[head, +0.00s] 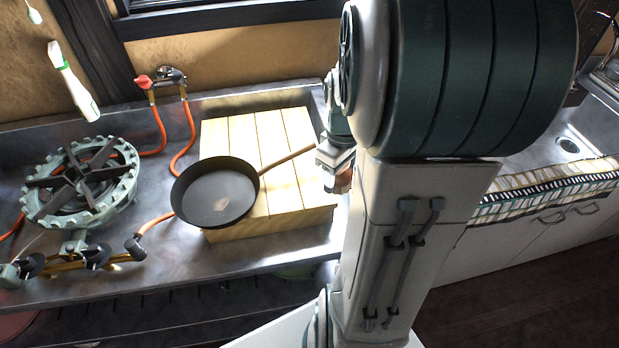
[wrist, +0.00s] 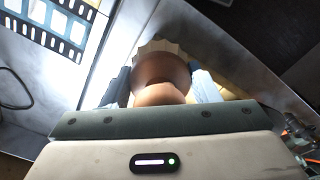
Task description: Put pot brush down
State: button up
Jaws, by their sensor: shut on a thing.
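My gripper (head: 338,170) is beside the right edge of the slatted wooden board, in the head view. It is shut on the pot brush (head: 343,182), a small brown thing partly hidden by my gripper and arm. In the wrist view the brush (wrist: 162,70) shows as a rounded brown wooden body with a pale, jagged edge at its far end. It sits between the two fingers (wrist: 162,90). I cannot tell whether the brush touches the surface below.
A dark frying pan (head: 215,193) rests on the wooden board (head: 290,205), its handle pointing towards my gripper. A gas burner (head: 80,183) with orange hoses stands left on the metal counter (head: 165,265). A striped cloth (head: 545,188) lies at right. My arm hides the middle.

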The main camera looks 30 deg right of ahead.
send_over(312, 189)
notch_tip(312, 189, down, 5)
jog(key=shift+s+r, duration=0.1)
jog(key=shift+r, duration=0.05)
jog(key=shift+f+p, duration=0.35)
jog(key=shift+f, duration=1.7)
jog(key=shift+f, duration=0.15)
jog(key=o, duration=1.2)
